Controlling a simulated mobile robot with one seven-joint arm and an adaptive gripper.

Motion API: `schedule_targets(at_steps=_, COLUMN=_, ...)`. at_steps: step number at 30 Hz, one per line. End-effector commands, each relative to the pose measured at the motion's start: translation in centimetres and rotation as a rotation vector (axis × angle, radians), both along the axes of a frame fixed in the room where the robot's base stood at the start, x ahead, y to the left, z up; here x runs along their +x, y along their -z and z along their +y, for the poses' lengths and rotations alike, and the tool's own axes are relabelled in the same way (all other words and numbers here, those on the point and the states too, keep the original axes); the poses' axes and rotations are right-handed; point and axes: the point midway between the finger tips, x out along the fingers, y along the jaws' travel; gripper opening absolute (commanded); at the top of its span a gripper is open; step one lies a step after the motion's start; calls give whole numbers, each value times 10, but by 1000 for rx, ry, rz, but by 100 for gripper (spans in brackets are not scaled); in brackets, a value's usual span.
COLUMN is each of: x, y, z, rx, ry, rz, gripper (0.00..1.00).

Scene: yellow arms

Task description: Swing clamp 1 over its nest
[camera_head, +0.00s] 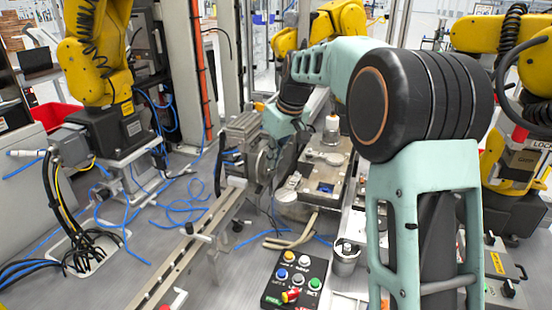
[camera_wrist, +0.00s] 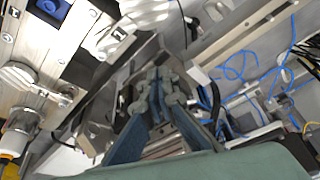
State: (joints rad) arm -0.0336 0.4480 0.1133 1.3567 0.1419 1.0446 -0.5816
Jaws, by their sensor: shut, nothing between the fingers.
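The fixture plate (camera_head: 312,203) stands right of centre in the head view, with a blue piece (camera_head: 325,187) set in its dark pocket. The blue piece also shows at the top left of the wrist view (camera_wrist: 50,8). My gripper (camera_wrist: 158,82) is shut and empty, over grey metal hardware beside the plate. I cannot tell whether its tips touch anything. In the head view its fingertips are not clear.
A grey motor-like unit (camera_head: 245,145) stands close left of my wrist. A push-button box (camera_head: 295,280) is at the front. A metal rail (camera_head: 190,255) and blue hoses (camera_head: 180,212) lie to the left. Yellow robot arms (camera_head: 95,60) stand around the cell.

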Motion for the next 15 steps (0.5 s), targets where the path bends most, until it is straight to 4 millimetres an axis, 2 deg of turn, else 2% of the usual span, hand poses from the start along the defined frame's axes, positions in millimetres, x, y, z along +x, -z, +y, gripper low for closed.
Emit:
schedule_targets(at_steps=1, x=2, y=13, z=3, rx=-1, ry=-2, rz=4, gripper=0)
schedule_targets(at_steps=8, x=16, y=60, z=13, rx=-1, ry=-1, rz=4, gripper=0)
schedule_targets(at_steps=15, x=-6, y=61, z=-4, rx=-1, ry=2, rz=-1, gripper=0)
